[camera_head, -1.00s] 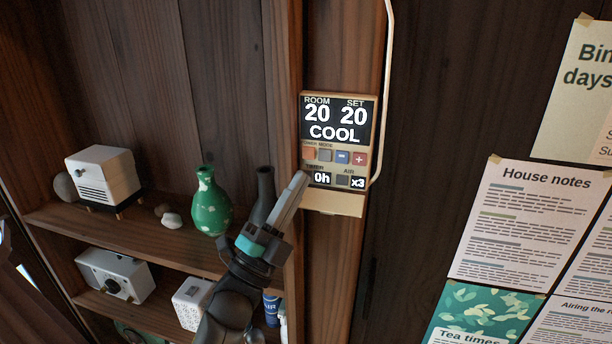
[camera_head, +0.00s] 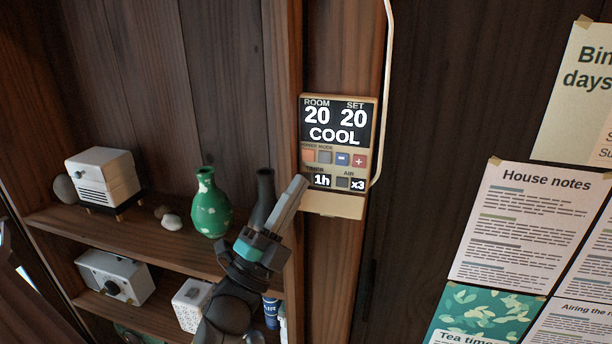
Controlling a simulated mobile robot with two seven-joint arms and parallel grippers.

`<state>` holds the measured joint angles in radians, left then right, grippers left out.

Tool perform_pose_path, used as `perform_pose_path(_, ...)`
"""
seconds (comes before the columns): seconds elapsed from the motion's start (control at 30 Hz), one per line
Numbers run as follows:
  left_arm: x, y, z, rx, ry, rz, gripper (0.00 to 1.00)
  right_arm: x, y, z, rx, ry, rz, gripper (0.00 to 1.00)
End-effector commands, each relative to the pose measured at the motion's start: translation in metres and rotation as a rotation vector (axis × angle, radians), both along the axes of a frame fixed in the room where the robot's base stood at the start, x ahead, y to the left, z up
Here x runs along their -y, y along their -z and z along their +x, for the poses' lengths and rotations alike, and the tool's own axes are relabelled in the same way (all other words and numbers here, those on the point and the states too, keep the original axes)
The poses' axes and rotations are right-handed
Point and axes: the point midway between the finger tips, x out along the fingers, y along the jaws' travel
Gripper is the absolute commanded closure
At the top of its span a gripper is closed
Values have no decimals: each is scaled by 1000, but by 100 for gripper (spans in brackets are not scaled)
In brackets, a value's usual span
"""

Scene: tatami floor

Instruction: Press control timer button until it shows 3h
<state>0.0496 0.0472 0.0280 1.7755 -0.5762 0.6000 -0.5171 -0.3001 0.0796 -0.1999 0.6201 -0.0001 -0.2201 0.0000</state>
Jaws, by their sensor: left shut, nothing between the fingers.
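The beige wall control (camera_head: 333,204) is fixed to the wooden post. Its screen (camera_head: 336,122) reads ROOM 20, SET 20 and COOL. The timer display (camera_head: 322,181) reads 1h, and the AIR display (camera_head: 358,184) reads x3. Power, mode, minus and plus buttons sit in a row under the screen. My left gripper (camera_head: 301,181) is shut and empty, with its tip at the lower left of the control, over the place of the timer button. The tip hides that button, and I cannot tell whether it touches it. My right gripper is not in view.
Wooden shelves at left hold a green vase (camera_head: 212,205), a dark vase (camera_head: 264,192) close to my left gripper, a white box-shaped device (camera_head: 103,178) and stones. A pale cable (camera_head: 388,95) runs beside the control. Paper notices (camera_head: 527,225) hang at right.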

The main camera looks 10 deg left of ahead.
Motion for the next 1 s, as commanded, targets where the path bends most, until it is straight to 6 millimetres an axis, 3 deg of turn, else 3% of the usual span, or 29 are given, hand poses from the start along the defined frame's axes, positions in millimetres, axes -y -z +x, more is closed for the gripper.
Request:
perform_pose_path(0.47,0,0,-9,2,2,1,100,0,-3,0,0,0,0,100)
perform_pose_path(1.0,-2,-1,-56,2,2,1,100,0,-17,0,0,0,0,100)
